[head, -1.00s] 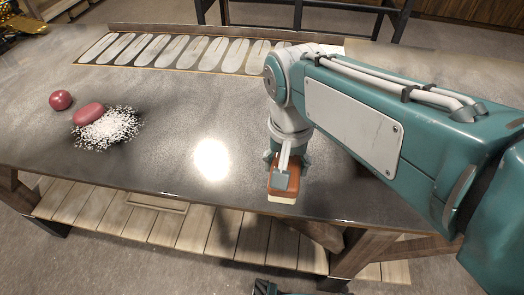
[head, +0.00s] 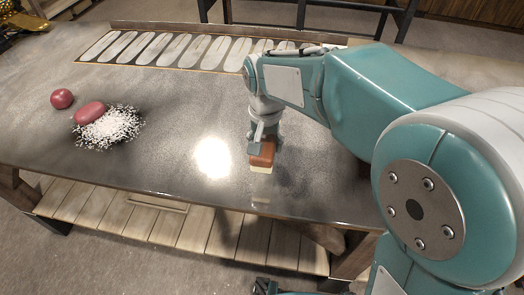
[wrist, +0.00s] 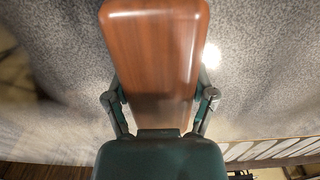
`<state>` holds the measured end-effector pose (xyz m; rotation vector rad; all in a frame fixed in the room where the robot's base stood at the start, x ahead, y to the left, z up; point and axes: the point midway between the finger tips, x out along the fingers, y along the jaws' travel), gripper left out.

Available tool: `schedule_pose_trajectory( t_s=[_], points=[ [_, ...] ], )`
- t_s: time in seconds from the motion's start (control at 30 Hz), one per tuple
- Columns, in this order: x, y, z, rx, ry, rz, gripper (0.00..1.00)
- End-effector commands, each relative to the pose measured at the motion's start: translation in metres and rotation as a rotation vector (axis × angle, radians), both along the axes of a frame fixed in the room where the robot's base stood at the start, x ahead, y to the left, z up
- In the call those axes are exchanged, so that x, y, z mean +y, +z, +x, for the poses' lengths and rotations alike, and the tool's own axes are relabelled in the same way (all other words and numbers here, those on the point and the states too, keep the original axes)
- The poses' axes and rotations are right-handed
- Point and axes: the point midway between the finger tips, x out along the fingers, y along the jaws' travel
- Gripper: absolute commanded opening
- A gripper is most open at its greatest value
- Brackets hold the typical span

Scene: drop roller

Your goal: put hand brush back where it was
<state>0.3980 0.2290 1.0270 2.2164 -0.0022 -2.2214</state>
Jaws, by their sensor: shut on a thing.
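The hand brush (head: 262,157) has a brown wooden back and pale bristles on its underside. My gripper (head: 262,143) is shut on it and points down over the front right part of the dark table. In the head view I cannot tell whether the bristles touch the tabletop. In the wrist view the brush's wooden back (wrist: 155,55) fills the middle, between the two fingers. The far part of the brush in the head view is hidden by my gripper.
The dark table (head: 170,165) holds a pile of white flakes (head: 105,132), a pink oblong thing (head: 90,113) and a dark red ball (head: 62,98) at left. A row of pale oval shapes (head: 165,50) lines the back. The table's middle is clear.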

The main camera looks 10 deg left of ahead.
Motion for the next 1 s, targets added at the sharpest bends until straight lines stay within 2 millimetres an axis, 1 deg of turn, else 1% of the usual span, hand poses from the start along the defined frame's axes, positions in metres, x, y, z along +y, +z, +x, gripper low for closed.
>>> schedule_pose_trajectory(
  t_s=[0.03, 0.1, 0.3, 0.5, 0.83, 0.87, 0.9, 1.0],
  points=[
    [0.003, -0.008, 0.005, 0.002, 0.000, -0.001, 0.28],
    [0.006, -0.015, 0.011, 0.000, 0.000, 0.000, 0.28],
    [0.011, -0.028, 0.020, 0.000, 0.000, 0.000, 0.28],
    [0.010, -0.055, 0.018, 0.001, 0.000, 0.000, 0.28],
    [0.010, -0.058, 0.019, -0.001, 0.000, 0.001, 0.28],
    [0.010, -0.058, 0.019, -0.001, 0.000, 0.001, 0.86],
    [0.011, -0.058, 0.019, -0.001, 0.000, 0.001, 1.00],
    [0.011, -0.058, 0.019, -0.001, 0.000, 0.001, 1.00]
  ],
)
